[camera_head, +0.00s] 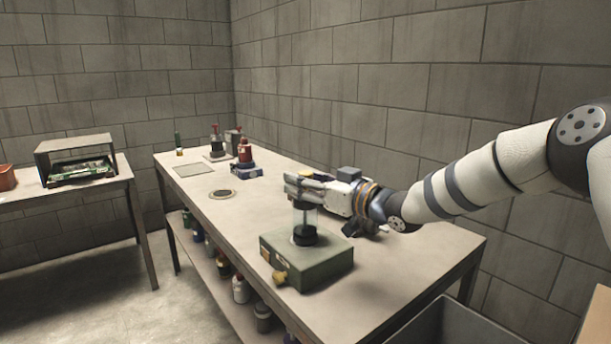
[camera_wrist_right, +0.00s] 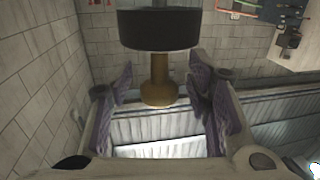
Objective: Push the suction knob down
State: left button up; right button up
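A green box (camera_head: 306,262) stands near the front edge of the long table. A black round fitting (camera_head: 305,235) with a clear tube (camera_head: 305,215) rises upright from its top. A brass-coloured knob (camera_head: 280,278) sticks out of the box's front face. My right gripper (camera_head: 303,186) is level at the top of the tube and hides what is there. In the right wrist view, a black cylinder (camera_wrist_right: 158,30) with a brass-coloured knob (camera_wrist_right: 158,82) shows between the fingers of my right gripper (camera_wrist_right: 160,98). The fingers are spread, with gaps on both sides. My left gripper is out of view.
A side table (camera_head: 60,201) at left holds a case (camera_head: 75,160). The front left tabletop is clear.

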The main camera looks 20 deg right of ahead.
jog(key=shift+r, duration=0.3)
jog(key=v, duration=1.2)
jog(key=shift+f, duration=0.2)
